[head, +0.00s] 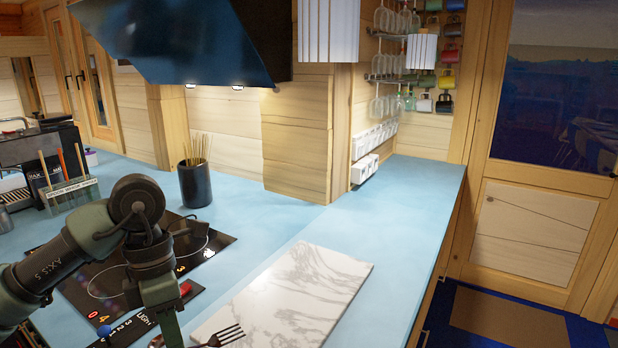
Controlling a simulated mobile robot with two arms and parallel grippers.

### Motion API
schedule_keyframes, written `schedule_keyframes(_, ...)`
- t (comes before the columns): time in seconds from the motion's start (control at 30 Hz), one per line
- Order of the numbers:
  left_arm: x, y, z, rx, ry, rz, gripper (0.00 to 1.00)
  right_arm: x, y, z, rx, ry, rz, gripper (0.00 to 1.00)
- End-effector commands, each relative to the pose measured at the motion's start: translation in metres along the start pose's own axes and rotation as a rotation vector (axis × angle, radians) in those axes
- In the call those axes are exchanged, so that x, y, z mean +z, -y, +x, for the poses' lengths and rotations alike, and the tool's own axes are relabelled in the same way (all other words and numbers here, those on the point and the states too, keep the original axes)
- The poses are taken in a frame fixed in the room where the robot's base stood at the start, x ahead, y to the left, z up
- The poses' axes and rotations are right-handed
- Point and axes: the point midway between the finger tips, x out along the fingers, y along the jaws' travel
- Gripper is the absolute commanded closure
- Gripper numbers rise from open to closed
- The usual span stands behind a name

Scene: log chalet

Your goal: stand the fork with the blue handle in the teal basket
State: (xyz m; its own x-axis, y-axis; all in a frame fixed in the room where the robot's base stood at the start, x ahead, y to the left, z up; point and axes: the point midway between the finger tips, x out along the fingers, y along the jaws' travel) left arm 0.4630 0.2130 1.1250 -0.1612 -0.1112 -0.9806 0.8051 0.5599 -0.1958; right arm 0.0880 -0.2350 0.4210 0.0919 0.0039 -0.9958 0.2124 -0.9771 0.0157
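A dark metal fork (225,337) shows at the bottom edge, its tines pointing right over the near corner of the marble board. Its handle is hidden or out of frame, so I cannot see the handle's colour. My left gripper (172,335) points down just left of the fork. Its fingertips are cut off by the bottom edge, so I cannot tell whether it is open or shut, or whether it holds the fork. I see no teal basket. My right gripper is not in view.
A white marble board (300,290) lies on the blue counter (410,200). A black cooktop (205,245) is behind my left arm. A dark cup of sticks (195,186) and a holder with upright sticks (72,194) stand farther back. The counter beyond the board is clear.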

Motion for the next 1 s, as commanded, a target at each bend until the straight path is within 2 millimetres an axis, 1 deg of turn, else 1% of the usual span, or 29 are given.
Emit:
schedule_keyframes(0.1,0.004,0.005,0.005,0.003,-0.042,0.205,1.0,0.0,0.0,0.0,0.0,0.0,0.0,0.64)
schedule_keyframes(0.47,0.009,0.019,0.023,0.004,-0.171,0.848,1.0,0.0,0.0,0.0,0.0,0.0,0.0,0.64)
schedule_keyframes(0.77,0.007,0.028,0.04,0.004,-0.281,1.396,1.0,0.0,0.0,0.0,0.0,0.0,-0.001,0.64)
schedule_keyframes(1.0,0.001,0.033,0.053,0.004,-0.365,1.815,1.0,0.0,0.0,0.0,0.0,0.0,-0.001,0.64)
